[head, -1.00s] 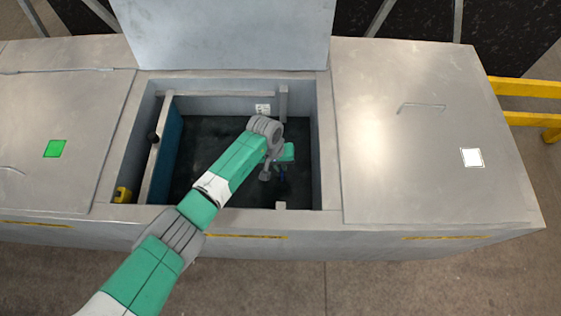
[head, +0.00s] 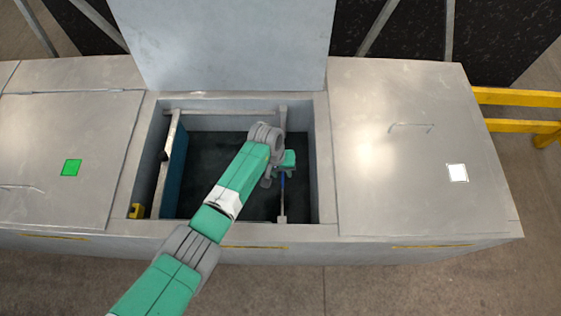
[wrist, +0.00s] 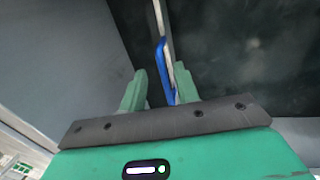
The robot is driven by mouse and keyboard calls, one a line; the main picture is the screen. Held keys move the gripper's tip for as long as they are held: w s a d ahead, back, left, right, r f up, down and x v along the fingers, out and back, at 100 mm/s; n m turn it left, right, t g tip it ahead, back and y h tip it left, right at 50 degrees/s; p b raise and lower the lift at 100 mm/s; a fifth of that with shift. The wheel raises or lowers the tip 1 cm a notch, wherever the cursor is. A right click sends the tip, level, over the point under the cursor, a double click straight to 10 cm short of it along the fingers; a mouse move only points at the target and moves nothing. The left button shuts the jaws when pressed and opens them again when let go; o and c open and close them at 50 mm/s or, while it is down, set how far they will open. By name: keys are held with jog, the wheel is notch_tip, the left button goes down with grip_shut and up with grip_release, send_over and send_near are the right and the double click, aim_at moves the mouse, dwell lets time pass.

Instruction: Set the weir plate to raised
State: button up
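In the head view, my gripper (head: 286,168) is inside the open tank bay, near its right wall, pointing down. In the wrist view, my gripper (wrist: 160,78) has its two green fingers apart, one on each side of a slim blue handle (wrist: 164,66). A gap shows between the left finger and the handle; the right finger is close to it, contact unclear. The handle sits along a thin pale plate edge, likely the weir plate (wrist: 166,18), seen nearly end-on. In the head view, the weir plate (head: 282,203) runs to the front wall. Its height is hard to judge.
The bay's lid (head: 225,45) stands open behind. A blue panel (head: 174,168) under a grey beam and a yellow block (head: 137,211) are at the bay's left. Closed covers with green (head: 71,167) and white (head: 457,173) squares flank the bay. Its dark middle is clear.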

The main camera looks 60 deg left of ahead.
notch_tip(320, 180, up, 8)
jog(key=s+p, duration=0.1)
jog(key=p, duration=0.1)
jog(key=shift+s+a+f, duration=0.2)
jog(key=shift+s+a, duration=0.05)
jog(key=shift+a, duration=0.1)
jog(key=shift+c, duration=0.4)
